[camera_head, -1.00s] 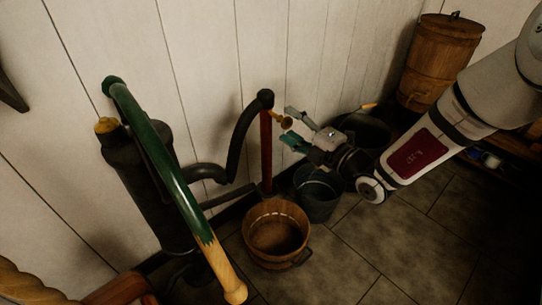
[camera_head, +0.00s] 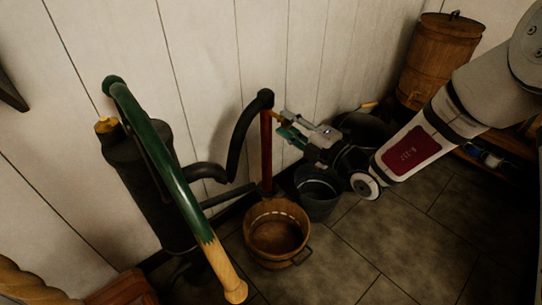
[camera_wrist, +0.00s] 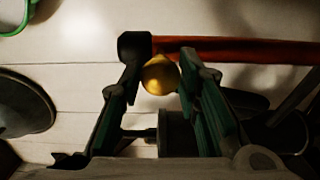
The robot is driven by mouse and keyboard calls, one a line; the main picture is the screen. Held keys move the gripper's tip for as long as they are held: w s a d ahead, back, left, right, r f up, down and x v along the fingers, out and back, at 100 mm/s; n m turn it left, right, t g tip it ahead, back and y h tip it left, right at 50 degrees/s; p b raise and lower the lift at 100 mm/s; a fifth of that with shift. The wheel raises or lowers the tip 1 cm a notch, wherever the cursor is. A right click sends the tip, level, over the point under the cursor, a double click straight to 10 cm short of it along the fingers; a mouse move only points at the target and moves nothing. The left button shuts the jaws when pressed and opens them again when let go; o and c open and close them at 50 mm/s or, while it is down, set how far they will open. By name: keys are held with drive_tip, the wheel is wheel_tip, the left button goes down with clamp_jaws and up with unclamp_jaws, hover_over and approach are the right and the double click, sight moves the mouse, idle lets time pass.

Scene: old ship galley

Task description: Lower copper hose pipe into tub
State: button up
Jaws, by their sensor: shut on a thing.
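The copper hose pipe (camera_head: 266,150) is a reddish upright pipe against the white plank wall, with a black hose (camera_head: 237,130) curving from its top. Its brass knob (camera_wrist: 160,76) lies between my fingers in the wrist view, where the pipe (camera_wrist: 250,50) runs off to the right. My gripper (camera_head: 283,124) reaches in from the right and is shut on the knob. The fingers partly hide the knob in the head view. The wooden tub (camera_head: 304,238) stands on the floor below the pipe. The pipe's lower end seems to be behind or at the tub's back rim.
A dark bucket (camera_head: 318,195) stands right of the tub, beneath my gripper. A larger dark pot (camera_head: 368,132) and a wooden barrel (camera_head: 436,60) are farther right. A dark pump with a green handle (camera_head: 160,150) stands at left. The tiled floor in front is clear.

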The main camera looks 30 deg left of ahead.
wheel_tip(320, 180, down, 34)
drive_tip(key=b, duration=1.2)
drive_tip(key=shift+f, duration=0.25)
drive_tip(key=o, duration=1.3)
drive_tip(key=shift+c, duration=0.2)
drive_tip(key=p+v, duration=0.3)
drive_tip(key=v, duration=0.8)
drive_tip(key=shift+p, duration=0.35)
drive_tip(key=shift+r, duration=0.15)
